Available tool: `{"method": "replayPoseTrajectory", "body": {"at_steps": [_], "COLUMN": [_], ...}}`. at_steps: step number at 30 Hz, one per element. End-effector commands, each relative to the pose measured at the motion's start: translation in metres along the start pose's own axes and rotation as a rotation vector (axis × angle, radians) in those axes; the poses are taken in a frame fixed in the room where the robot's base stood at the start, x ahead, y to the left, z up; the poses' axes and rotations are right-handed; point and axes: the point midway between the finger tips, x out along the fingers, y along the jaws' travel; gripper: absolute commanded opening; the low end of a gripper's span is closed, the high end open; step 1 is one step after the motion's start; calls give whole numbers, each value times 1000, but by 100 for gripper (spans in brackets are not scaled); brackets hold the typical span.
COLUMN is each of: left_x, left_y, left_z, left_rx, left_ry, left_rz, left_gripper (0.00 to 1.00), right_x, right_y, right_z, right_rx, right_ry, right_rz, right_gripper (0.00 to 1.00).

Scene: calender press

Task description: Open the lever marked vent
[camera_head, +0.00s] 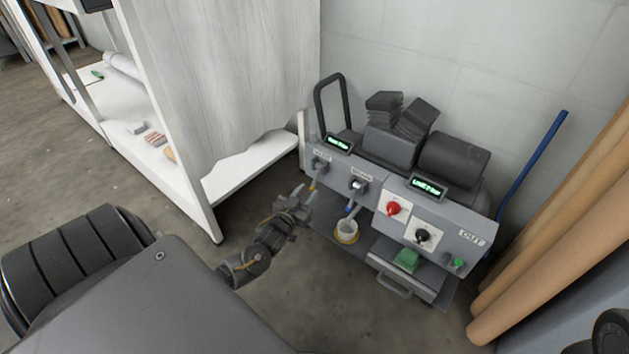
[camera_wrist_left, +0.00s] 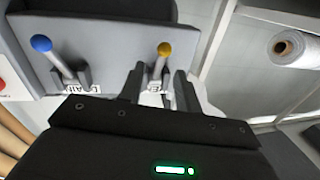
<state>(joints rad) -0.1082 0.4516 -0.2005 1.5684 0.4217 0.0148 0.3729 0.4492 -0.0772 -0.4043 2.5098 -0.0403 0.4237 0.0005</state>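The vent lever (camera_head: 313,186), with a yellow tip, hangs at the left end of the grey machine front. Its label (camera_head: 322,155) is small in the head view. In the left wrist view the yellow knob (camera_wrist_left: 164,49) stands on a grey stem, and the label below is partly hidden by a finger. My left gripper (camera_head: 303,196) is at this lever. In the left wrist view its two fingers (camera_wrist_left: 160,84) are apart, one to each side of the stem, with gaps showing. Whether either finger touches it cannot be told. My right gripper is not seen.
A red knob (camera_head: 393,208) and a black knob (camera_head: 423,236) sit further right. A white shelf unit (camera_head: 255,166) stands close on the left.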

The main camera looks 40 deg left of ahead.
Motion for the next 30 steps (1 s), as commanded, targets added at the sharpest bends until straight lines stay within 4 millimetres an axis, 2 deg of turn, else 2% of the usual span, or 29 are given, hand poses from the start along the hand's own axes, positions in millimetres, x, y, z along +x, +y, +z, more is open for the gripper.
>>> {"method": "replayPoseTrajectory", "body": {"at_steps": [3,9,15,22,30], "left_x": [23,48,57,57,57], "left_y": [0,-2,-2,-2,-2], "left_z": [5,3,1,0,1], "left_rx": [0,0,-1,-1,-1], "left_ry": [2,1,-2,-2,-2], "left_rz": [0,-3,-2,-2,-2], "left_gripper": [33,33,33,33,0], "right_x": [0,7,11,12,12], "right_y": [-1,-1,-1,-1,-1], "right_z": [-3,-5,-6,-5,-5], "right_rx": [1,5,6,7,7], "right_ry": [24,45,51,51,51], "right_rz": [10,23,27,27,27], "right_gripper": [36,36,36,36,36]}}
